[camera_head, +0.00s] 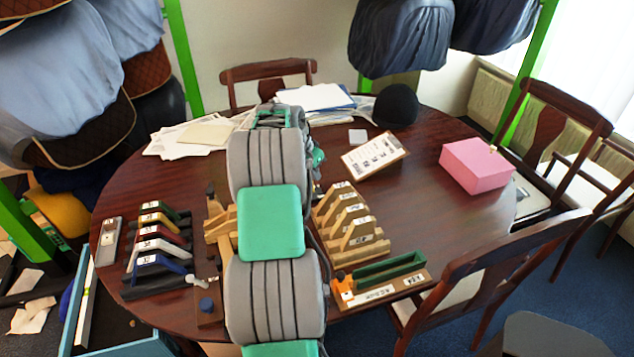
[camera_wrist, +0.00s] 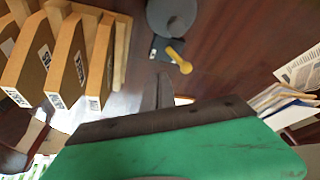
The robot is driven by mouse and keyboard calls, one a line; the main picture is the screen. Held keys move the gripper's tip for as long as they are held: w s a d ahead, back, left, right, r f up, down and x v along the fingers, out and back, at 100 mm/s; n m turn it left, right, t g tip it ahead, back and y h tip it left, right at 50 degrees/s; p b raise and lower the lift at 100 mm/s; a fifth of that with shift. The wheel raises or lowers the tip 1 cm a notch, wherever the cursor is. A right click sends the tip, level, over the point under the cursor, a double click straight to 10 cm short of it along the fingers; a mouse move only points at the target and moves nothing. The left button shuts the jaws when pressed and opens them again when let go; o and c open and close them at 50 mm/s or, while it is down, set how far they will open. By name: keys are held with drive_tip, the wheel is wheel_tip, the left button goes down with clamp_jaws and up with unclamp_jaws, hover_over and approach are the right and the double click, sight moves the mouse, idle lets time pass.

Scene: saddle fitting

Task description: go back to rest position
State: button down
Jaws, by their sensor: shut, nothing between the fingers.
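My arm stretches across the middle of the table in the head view and hides part of what lies behind it; the fingers cannot be made out there. In the wrist view my gripper (camera_wrist: 161,88) shows with its fingers together and nothing between them. A row of wooden templates with printed labels (camera_wrist: 50,65) stands to the left of the fingers in that view. The same wooden templates (camera_head: 349,226) stand just right of my arm in the head view. A rack of coloured arched pieces (camera_head: 158,245) stands at the table's left.
A wooden frame (camera_head: 213,225) lies partly behind my arm. A board with a green channel (camera_head: 390,267) sits at the front right. A clipboard (camera_head: 373,155), black helmet (camera_head: 397,104) and pink box (camera_head: 477,164) are farther back.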

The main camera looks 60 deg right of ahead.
drive_tip(key=shift+r+p, duration=0.55)
drive_tip(key=shift+r, duration=0.8)
drive_tip(key=shift+r, duration=0.1)
